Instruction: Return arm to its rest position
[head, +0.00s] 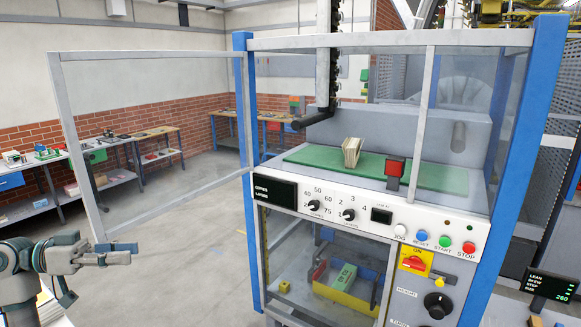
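My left arm comes in at the lower left, and its grey and dark gripper (125,253) points right, in front of the open guard door (152,52) of the stacker machine. Nothing shows held in it, and its fingers are too small and overlapping to tell open from shut. It is clear of the control panel (375,220). A stack of newspapers (351,152) stands upright on the machine's green bed (315,160), well away from the gripper. My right gripper is not in view.
The clear-panelled door swings out to the left of the blue post (248,120). A red block (395,167) stands at the bed's front edge. Behind glass below is a yellow bin (345,298). Workbenches (30,205) line the brick wall. Open floor (190,235) lies between.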

